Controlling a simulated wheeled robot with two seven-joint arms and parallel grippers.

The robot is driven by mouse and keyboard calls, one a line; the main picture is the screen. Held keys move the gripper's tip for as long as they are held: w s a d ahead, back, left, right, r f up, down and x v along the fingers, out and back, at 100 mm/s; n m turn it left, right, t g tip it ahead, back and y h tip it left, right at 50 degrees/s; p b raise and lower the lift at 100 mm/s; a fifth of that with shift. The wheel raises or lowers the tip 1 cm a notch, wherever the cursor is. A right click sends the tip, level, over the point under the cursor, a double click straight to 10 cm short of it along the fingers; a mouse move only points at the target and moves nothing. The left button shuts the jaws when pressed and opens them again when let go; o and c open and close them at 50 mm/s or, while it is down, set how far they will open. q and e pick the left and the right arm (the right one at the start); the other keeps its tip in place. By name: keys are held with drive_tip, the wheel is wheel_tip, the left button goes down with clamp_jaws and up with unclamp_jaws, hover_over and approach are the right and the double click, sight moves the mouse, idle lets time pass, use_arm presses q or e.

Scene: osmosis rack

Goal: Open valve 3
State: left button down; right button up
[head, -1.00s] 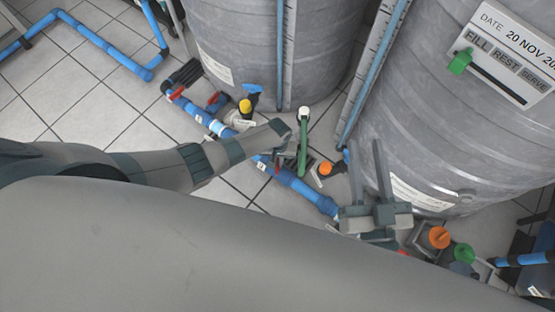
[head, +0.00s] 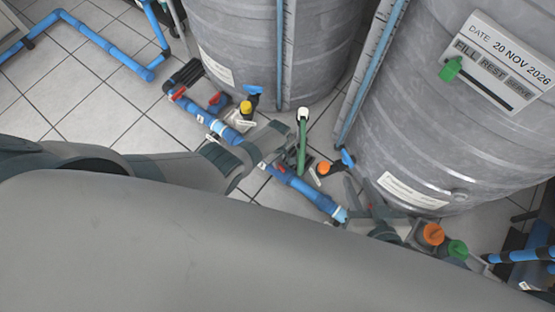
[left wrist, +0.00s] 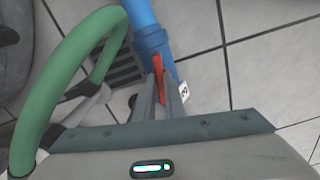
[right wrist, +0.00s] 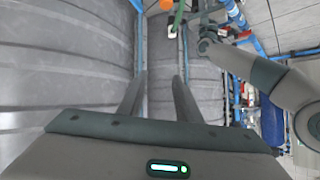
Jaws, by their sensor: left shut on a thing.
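In the left wrist view a red valve handle (left wrist: 158,66) stands beside a blue pipe (left wrist: 143,18). A small white tag (left wrist: 183,90) is on the pipe; its marking is too small to read surely. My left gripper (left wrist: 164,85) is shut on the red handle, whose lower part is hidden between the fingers. In the head view the left gripper (head: 277,158) reaches down to the blue pipe run (head: 316,195) near the floor. My right gripper (head: 361,190) is open and empty in front of the right tank; its fingers (right wrist: 157,90) stand apart in the right wrist view.
A green hose (head: 302,145) arches close beside my left gripper. Two big grey tanks (head: 240,50) (head: 455,110) stand behind the pipes. Other red handles (head: 178,94) and orange caps (head: 433,234) sit along the pipework.

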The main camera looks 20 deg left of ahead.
use_arm(q)
drive_tip(key=shift+n, duration=1.1)
use_arm(e)
drive_tip(key=shift+s+d+f, duration=0.2)
drive_tip(key=shift+s+f, duration=0.1)
drive_tip(key=shift+f, duration=0.1)
use_arm(q)
drive_tip(key=shift+a, duration=0.15)
use_arm(e)
drive_tip(key=shift+g, duration=0.3)
use_arm(q)
drive_tip(key=c, duration=1.8)
unclamp_jaws()
drive_tip(key=shift+r, duration=0.15)
use_arm(e)
drive_tip(key=shift+s, duration=0.1)
